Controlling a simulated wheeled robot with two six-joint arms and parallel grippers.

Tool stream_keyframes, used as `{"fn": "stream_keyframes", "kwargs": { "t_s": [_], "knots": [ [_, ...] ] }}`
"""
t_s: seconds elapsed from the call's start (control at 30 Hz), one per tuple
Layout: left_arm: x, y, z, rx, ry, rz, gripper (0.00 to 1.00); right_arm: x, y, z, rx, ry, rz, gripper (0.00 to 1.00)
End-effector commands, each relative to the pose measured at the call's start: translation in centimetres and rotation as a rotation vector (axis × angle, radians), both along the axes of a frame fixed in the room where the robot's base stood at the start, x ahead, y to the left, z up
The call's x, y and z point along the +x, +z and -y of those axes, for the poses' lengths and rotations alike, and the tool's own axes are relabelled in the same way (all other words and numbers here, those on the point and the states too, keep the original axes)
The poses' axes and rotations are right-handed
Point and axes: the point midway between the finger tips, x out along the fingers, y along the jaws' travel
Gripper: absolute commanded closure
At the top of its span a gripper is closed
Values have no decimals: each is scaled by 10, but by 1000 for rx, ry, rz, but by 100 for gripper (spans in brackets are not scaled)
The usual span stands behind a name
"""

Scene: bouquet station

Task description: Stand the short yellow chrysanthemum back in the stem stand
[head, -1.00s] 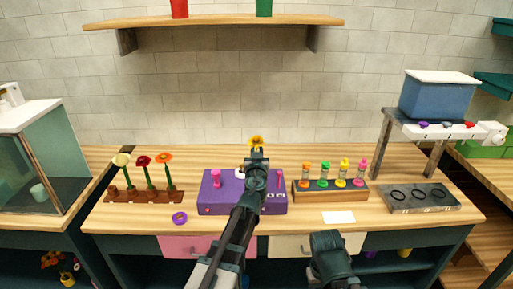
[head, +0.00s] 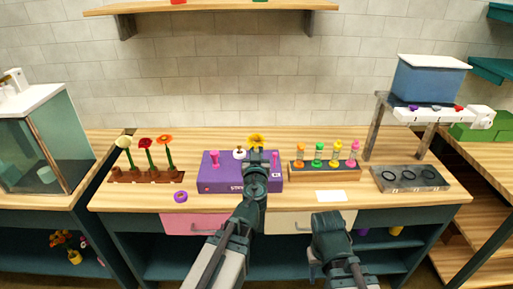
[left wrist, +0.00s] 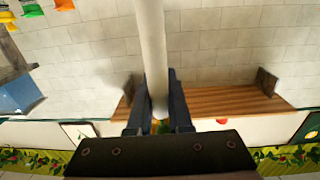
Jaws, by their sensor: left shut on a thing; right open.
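The yellow chrysanthemum (head: 256,140) shows in the head view just above my left gripper (head: 257,155), in front of the purple box. My left gripper is shut on its stem; the pale stem (left wrist: 152,50) runs between the fingers in the left wrist view. The brown stem stand (head: 147,177) is on the bench at the left. It holds a cream, a red and an orange flower upright; I cannot make out its holes clearly. My right gripper (head: 327,222) is open and empty, low in front of the bench drawers.
Right are a wooden rack (head: 325,173) of colored tubes, a white card (head: 331,196) and a grey ring tray (head: 409,180). A glass case (head: 45,150) stands far left.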

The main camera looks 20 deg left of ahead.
Motion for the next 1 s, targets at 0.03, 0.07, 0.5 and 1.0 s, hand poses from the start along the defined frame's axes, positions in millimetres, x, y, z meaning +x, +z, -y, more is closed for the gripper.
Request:
{"fn": "stream_keyframes", "kwargs": {
  "t_s": [0.03,0.07,0.5,1.0],
  "knots": [
    [0,8,0,0,0,0,100,0,8,0,0,0,0,50],
    [0,11,0,0,0,0,100,0,11,0,0,0,0,50],
    [0,44,0,0,0,0,100,0,44,0,0,1,0,50],
    [0,61,0,0,0,0,100,0,61,0,0,1,0,50]
  ]
}}
